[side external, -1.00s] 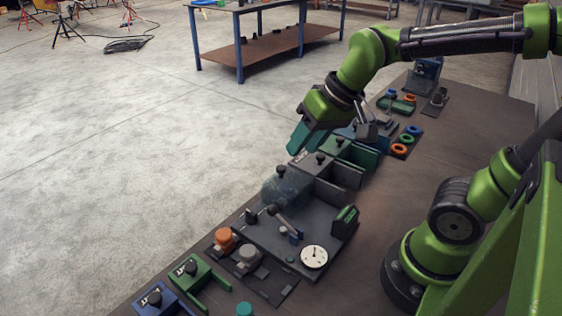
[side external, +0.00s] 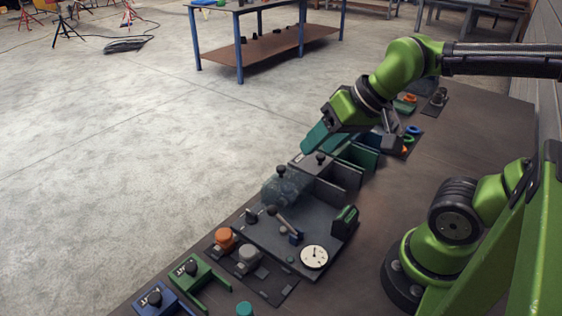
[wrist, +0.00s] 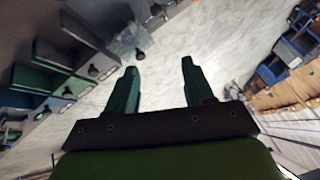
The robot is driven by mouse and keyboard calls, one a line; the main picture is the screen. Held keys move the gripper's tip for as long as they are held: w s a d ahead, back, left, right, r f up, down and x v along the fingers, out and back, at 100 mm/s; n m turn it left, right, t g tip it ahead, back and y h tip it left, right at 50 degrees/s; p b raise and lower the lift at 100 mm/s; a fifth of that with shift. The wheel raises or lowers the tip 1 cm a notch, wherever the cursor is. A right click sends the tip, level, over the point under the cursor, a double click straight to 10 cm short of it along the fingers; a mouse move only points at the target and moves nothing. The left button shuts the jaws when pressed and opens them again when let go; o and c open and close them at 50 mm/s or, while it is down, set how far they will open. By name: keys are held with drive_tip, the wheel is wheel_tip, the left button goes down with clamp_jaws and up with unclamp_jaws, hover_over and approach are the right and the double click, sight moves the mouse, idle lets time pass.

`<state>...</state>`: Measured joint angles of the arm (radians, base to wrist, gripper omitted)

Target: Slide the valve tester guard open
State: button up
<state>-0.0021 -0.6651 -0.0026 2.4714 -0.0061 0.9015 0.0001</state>
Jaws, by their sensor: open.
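The valve tester (side external: 262,240) is a dark grey plate with a round white gauge (side external: 314,257) and a small lever. Its guard (side external: 284,188) is a clear cover with a black knob, at the plate's far-left edge in the side view. In the wrist view the guard (wrist: 126,40) shows past the left fingertip. My gripper (side external: 310,146) has teal fingers and hangs above and behind the guard, apart from it. In the wrist view my gripper (wrist: 157,65) is open, with nothing between its fingers.
Grey and green open bins (side external: 356,160) with black knobs stand directly behind the tester. Orange and grey caps (side external: 225,236) sit in front, beside green and blue U-shaped parts (side external: 196,273). Coloured rings (side external: 410,138) lie further back. The bench's right side has free room.

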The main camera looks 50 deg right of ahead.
sight(281, 167)
drive_tip(key=shift+w+d+r+n+g+h, duration=0.25)
drive_tip(key=shift+w+d+r+g+h, duration=0.75)
drive_tip(key=shift+w, duration=2.3)
drive_tip(key=shift+w+d+r+n+g, duration=0.3)
drive_tip(key=shift+w+d+g, duration=0.85)
drive_tip(key=shift+w+g, duration=1.65)
drive_tip(key=shift+t, duration=0.5)
drive_tip(key=f, duration=1)
drive_tip(key=w+f, duration=0.1)
drive_tip(key=f, duration=0.5)
clamp_jaws()
